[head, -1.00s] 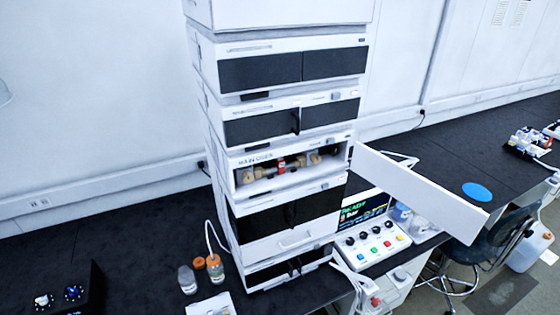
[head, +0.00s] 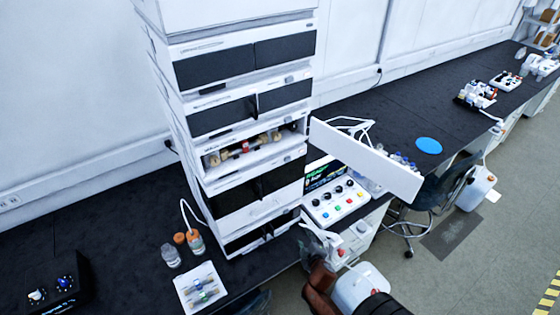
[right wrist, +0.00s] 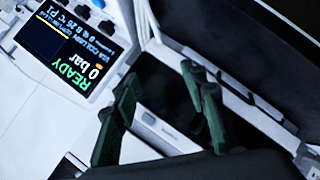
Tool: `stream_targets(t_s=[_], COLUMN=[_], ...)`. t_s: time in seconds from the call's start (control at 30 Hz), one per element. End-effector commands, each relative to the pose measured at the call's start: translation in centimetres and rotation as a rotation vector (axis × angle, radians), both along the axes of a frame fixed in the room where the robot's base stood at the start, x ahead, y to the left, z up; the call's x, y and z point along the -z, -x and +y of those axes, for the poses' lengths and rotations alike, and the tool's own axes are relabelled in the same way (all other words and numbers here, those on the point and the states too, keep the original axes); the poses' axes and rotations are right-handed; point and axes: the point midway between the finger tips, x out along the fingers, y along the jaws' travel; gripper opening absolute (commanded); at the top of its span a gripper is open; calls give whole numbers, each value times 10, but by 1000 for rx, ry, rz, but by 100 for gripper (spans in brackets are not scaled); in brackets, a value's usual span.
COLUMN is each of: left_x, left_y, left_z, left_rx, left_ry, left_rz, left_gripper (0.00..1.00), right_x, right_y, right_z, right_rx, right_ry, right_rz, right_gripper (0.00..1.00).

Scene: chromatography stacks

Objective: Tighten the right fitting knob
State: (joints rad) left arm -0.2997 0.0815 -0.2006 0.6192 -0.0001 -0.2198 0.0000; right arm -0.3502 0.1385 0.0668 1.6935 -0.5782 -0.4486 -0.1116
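The fitting compartment (head: 262,150) is open midway up the instrument stack. Inside, a tan right knob (head: 276,136) sits right of a red piece (head: 247,147), with another tan knob (head: 213,159) at the left. How tight the right knob is cannot be seen. My right gripper (head: 317,232) is low beside the stack's front right corner, below and apart from the compartment. In the right wrist view its dark green fingers (right wrist: 160,85) are spread with nothing between them. My left gripper is not in view.
The open white door panel (head: 370,163) juts out to the right of the compartment. A control box with knobs and buttons (head: 338,203) stands below it; its screen (right wrist: 65,45) reads READY, 0 bar. Bottles (head: 195,243) and a white tray (head: 202,289) are at the stack's lower left.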

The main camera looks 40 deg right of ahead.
Motion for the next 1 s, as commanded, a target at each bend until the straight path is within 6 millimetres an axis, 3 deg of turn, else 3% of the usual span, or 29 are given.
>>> stream_targets(t_s=[0.03,0.13,0.3,0.43,0.53,0.63,0.8,1.0], left_x=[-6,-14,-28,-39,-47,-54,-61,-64], left_y=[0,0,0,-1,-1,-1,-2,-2], left_z=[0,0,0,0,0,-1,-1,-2], left_rx=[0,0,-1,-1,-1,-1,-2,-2], left_ry=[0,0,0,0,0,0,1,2], left_rz=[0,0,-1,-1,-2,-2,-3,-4], left_gripper=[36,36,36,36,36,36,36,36], right_x=[-52,-149,-314,-401,-440,-458,-465,-463], right_y=[-19,-47,-71,-75,-76,-76,-74,-75], right_z=[-12,-24,-8,22,41,47,37,24], right_rx=[-42,-137,-319,-455,-553,-636,-730,-773], right_ry=[109,353,858,1259,1543,1771,1995,2073], right_rz=[-68,-181,-300,-280,-192,-56,181,315], right_gripper=[40,40,40,40,40,40,40,40])
